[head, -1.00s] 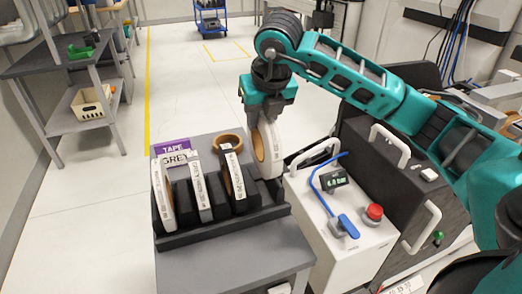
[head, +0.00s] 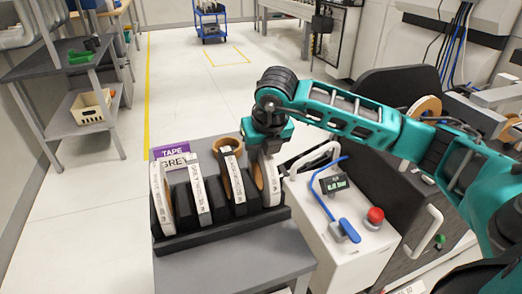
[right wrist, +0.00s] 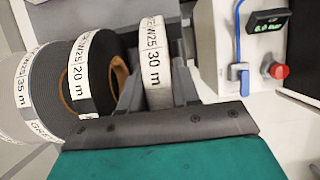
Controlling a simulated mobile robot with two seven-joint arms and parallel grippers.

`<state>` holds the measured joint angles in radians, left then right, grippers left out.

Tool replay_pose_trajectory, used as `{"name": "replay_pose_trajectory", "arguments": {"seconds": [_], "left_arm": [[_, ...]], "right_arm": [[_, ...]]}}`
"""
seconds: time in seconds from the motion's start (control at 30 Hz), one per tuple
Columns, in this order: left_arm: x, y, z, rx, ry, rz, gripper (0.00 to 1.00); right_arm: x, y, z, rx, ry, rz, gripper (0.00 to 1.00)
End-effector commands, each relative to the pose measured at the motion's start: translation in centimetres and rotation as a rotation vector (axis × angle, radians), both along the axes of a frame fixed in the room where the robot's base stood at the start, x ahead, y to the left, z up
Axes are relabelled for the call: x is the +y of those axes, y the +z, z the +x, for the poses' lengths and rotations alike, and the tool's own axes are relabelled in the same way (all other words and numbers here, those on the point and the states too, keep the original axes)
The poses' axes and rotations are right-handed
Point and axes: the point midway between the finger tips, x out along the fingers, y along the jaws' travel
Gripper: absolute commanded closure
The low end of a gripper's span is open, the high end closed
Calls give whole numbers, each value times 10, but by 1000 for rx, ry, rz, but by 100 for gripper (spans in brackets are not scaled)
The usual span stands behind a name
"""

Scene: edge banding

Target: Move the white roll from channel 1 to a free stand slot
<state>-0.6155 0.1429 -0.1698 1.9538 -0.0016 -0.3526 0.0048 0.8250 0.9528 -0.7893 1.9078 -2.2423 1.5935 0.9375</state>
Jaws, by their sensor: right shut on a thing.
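A white roll (head: 271,178) with a tan core stands upright in the rightmost slot of the black tape stand (head: 222,234), or just within it; whether it touches the bottom is hidden. My right gripper (head: 267,152) is above that slot, pointing down, shut on the roll's upper part. In the right wrist view the roll (right wrist: 156,70) is between the two fingers, its label reading "30 m". Other rolls in the stand are a white one (head: 161,197) at the left, another with a white label (head: 199,188), and a dark one (head: 238,182). My left gripper is out of view.
The grey table (head: 235,265) is clear in front of the stand. A white cabinet with a blue handle (head: 345,229) and red button (head: 375,215) stands close on the right.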

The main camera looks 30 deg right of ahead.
Motion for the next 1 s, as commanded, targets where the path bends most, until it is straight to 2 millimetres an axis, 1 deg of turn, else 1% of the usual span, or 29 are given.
{"name": "replay_pose_trajectory", "arguments": {"seconds": [0.07, 0.1, 0.37, 0.6, 0.73, 0.77, 0.87, 1.0], "left_arm": [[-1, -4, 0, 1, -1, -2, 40], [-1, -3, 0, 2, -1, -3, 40], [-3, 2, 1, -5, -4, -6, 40], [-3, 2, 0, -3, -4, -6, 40], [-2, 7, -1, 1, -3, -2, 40], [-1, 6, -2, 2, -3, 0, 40], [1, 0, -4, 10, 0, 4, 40], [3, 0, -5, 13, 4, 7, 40]], "right_arm": [[0, -3, 0, -3, 0, 0, 100], [0, -4, 0, 0, 0, 0, 68], [0, -3, 0, 1, 0, 0, 43], [0, -2, 0, 0, 0, 0, 43], [0, 6, 0, 0, 0, 0, 43], [0, 8, 0, -1, 0, 1, 43], [2, 24, -8, -4, 1, 0, 43], [5, 55, -20, -6, 2, -2, 43]]}}
